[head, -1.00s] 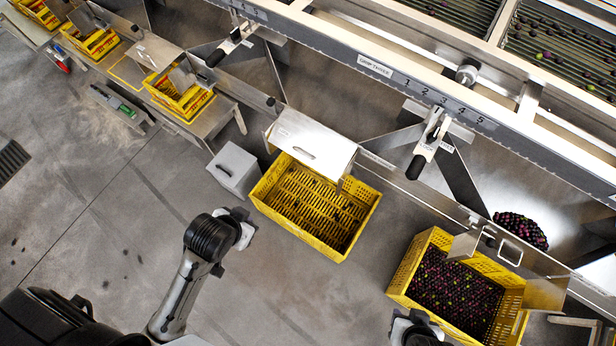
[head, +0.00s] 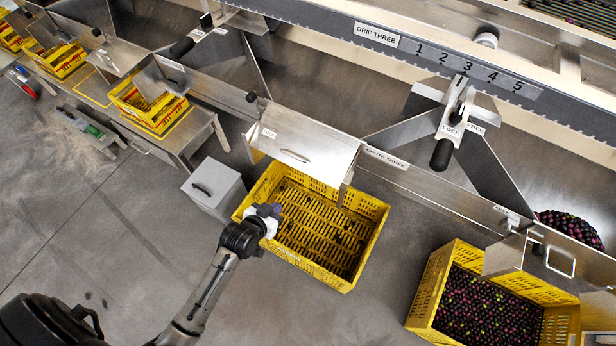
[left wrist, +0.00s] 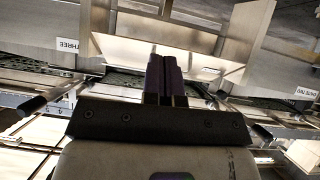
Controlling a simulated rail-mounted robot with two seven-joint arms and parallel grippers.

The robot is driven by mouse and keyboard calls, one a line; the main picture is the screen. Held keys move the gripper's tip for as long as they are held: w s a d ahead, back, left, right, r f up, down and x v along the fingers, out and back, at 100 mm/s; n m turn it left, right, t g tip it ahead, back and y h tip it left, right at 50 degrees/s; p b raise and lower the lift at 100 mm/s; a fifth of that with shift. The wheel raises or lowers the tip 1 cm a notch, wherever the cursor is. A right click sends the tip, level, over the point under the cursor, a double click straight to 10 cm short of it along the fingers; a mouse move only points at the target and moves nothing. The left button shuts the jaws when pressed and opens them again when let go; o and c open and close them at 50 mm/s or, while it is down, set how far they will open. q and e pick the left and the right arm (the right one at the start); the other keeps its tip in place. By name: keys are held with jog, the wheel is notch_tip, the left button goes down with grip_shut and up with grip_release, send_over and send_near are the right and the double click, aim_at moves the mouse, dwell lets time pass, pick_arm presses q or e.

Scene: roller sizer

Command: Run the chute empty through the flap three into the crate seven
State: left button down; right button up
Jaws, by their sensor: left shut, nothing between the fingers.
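A silver flap with a bar handle (head: 295,156) hangs closed at the front of the chute labelled CHUTE THREE (head: 385,157). Below it on the floor stands a yellow slotted crate (head: 310,268) with only a few dark olives; I cannot read a crate number. My left gripper (head: 268,215) is shut and empty, over the crate's left rim, below the flap. In the left wrist view its shut fingers (left wrist: 165,75) point up toward a pale metal panel (left wrist: 165,48) with a small handle at its right. My right gripper is not in view.
A black-handled lever (head: 442,150) marked LOCK and FREE sits under the GRIP THREE scale (head: 470,72). Another yellow crate (head: 425,300), full of olives, stands at right near an olive heap (head: 570,228). A grey box (head: 215,190) stands left of the near-empty crate. The floor at lower middle is clear.

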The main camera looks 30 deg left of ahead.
pick_arm(q)
notch_tip(320, 180, up, 3)
jog(key=w+t, duration=0.2)
jog(key=t, duration=0.1)
jog(key=t+b, duration=0.1)
jog(key=b, duration=0.3)
send_near(305, 170)
jog(key=w+r, duration=0.2)
jog(key=w, duration=0.3)
jog(key=shift+w+f+b, duration=0.15)
jog(key=shift+f+b, duration=0.3)
jog(key=shift+f, duration=0.05)
jog(key=shift+w+f+b, duration=0.15)
jog(key=shift+f+b, duration=0.25)
jog(key=shift+f, duration=0.1)
jog(key=shift+w+f+b, duration=0.45)
jog(key=shift+f, duration=0.25)
jog(key=shift+f, duration=0.1)
